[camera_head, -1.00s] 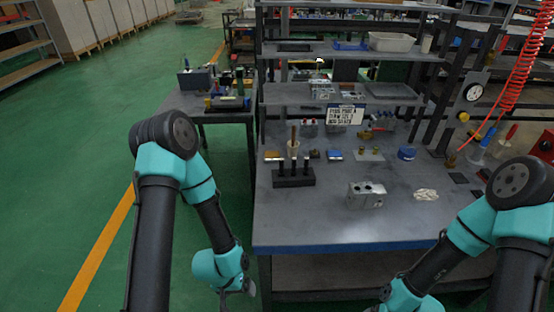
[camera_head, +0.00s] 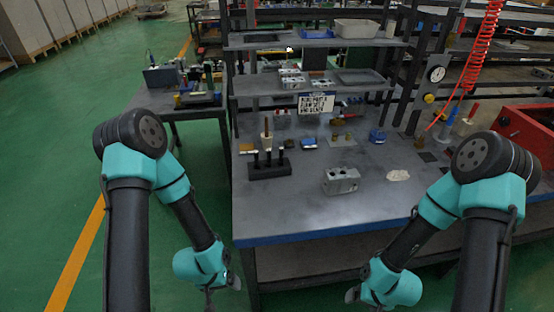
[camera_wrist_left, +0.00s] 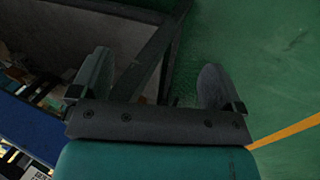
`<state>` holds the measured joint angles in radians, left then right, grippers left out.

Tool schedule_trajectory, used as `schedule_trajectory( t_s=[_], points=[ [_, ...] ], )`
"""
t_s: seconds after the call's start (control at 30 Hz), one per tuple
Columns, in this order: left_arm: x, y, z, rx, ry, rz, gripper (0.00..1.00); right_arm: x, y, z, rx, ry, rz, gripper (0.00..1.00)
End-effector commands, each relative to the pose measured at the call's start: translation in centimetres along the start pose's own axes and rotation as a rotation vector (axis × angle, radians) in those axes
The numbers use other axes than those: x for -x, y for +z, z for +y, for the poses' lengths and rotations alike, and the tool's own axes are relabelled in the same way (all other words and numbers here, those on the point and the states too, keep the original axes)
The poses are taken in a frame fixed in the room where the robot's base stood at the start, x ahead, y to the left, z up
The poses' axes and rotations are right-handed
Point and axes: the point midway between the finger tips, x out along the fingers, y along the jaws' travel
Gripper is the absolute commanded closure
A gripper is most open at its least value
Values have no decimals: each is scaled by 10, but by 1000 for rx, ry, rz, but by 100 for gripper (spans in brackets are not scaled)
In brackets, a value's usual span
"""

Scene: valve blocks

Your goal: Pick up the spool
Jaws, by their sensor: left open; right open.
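A black stand (camera_head: 269,169) with several dark upright rods (camera_head: 268,157) sits on the left part of the bench. The rods may be spools, but they are too small to tell. A silver valve block (camera_head: 341,181) with holes in its top lies to the right of the stand, apart from it. My left gripper (camera_head: 222,292) is low, left of the bench's front corner and away from the objects. In the left wrist view its two fingers (camera_wrist_left: 155,80) are wide apart with nothing between them. My right gripper (camera_head: 352,294) is low in front of the bench, its fingers barely visible.
The bench top (camera_head: 300,212) is clear near its blue front edge. A white cloth (camera_head: 398,175) lies right of the valve block. Small parts, a cup with a brown handle (camera_head: 267,140) and a sign (camera_head: 316,103) stand behind. A red box (camera_head: 525,130) is at right.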

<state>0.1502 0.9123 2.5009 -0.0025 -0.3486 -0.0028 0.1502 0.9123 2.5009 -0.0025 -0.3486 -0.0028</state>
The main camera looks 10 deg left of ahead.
Motion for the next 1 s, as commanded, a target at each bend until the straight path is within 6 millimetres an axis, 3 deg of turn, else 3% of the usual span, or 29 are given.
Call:
schedule_trajectory(
  t_s=[0.47,0.93,1.0],
  points=[
    [0,0,0,0,0,0,6,0,0,0,0,0,0,16],
    [0,0,0,0,0,0,49,0,0,0,0,0,0,16],
    [0,0,0,0,0,0,49,0,0,0,0,0,0,16]
  ],
)
